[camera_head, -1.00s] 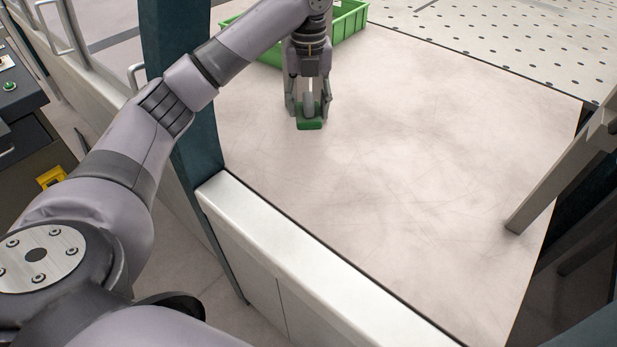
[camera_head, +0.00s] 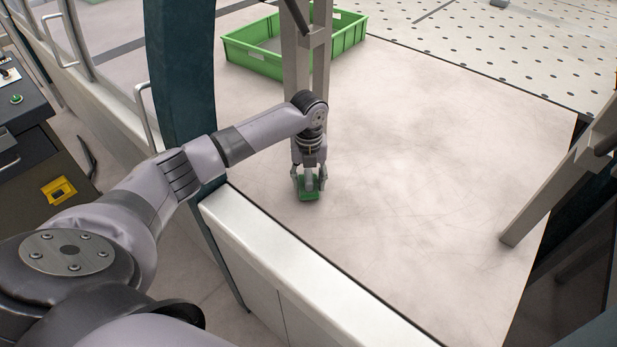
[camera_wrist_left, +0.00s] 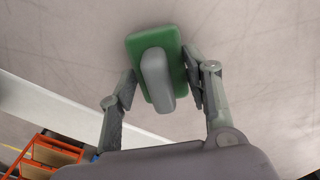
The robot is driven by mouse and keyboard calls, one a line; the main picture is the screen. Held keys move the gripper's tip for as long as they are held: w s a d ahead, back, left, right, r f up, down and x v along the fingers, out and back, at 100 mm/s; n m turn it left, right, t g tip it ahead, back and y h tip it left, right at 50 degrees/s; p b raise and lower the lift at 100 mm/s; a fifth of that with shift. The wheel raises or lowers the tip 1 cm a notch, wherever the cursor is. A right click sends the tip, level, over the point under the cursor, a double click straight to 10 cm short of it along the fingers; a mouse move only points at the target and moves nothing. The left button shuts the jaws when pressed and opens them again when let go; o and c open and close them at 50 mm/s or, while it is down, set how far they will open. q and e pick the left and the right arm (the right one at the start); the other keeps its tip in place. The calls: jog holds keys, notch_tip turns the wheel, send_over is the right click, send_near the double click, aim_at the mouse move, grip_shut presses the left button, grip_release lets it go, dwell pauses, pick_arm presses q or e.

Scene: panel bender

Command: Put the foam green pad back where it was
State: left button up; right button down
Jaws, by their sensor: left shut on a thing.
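The foam green pad (camera_head: 308,196) is a small green block with a grey rounded handle on top. My left gripper (camera_head: 309,182) points down over the table and is shut on the pad. In the left wrist view the pad (camera_wrist_left: 134,50) sits between the fingers of the left gripper (camera_wrist_left: 160,88), with its grey handle (camera_wrist_left: 155,78) facing the camera. I cannot tell whether the pad touches the table or hangs just above it. My right gripper is not in view.
The pale table top (camera_head: 430,200) is mostly clear. A green crate (camera_head: 262,62) stands at its far left, behind a grey upright post (camera_head: 319,80). A dark blue column (camera_head: 182,90) and a white front ledge (camera_head: 290,265) border the left side. A slanted grey bar (camera_head: 560,185) is at right.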

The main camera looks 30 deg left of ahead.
aim_at(309, 175)
pick_arm(q)
jog(key=shift+f, duration=0.3)
jog(key=shift+f, duration=0.1)
jog(key=o, duration=1.1)
notch_tip(309, 175, up, 12)
jog(key=b, duration=0.3)
